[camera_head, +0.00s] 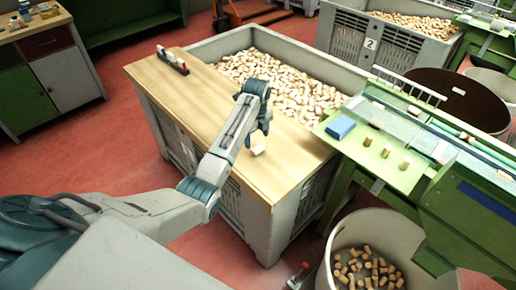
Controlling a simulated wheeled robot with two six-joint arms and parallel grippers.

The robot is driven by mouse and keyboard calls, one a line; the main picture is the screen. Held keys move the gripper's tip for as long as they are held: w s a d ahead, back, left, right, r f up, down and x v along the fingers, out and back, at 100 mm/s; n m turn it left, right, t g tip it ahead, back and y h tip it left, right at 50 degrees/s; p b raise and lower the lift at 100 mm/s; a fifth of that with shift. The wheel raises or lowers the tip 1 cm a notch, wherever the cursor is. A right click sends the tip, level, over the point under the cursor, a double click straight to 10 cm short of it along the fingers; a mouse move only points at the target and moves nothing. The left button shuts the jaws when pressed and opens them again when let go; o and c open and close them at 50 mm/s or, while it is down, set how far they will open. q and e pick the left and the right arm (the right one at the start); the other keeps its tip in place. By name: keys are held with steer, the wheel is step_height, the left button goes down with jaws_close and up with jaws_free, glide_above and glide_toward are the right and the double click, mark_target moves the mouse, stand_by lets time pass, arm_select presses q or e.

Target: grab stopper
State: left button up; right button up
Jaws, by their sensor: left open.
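My left gripper (259,143) reaches over the wooden board (225,90) and points down. Its jaws are open, though they look small and partly overlapped by my own arm. A pale stopper (258,150) is on the board right at the fingertips; I cannot tell whether the fingers touch it. Many cork stoppers (285,88) fill the grey crate behind the board. A few stoppers (386,152) stand spaced out on the green machine bed at the right. My right gripper is not in view.
A small rack (172,62) stands on the board's far left. A round bin (345,230) with loose corks stands at the lower right.

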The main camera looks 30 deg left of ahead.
mark_target(258, 147)
arm_select(q)
step_height(258, 147, down, 5)
steer(key=shift+w+d+f+p, duration=0.1)
steer(key=shift+d+p, duration=0.05)
steer(key=shift+p, duration=0.8)
steer(key=shift+f, duration=0.3)
steer(key=c, duration=1)
steer(key=shift+c, duration=0.2)
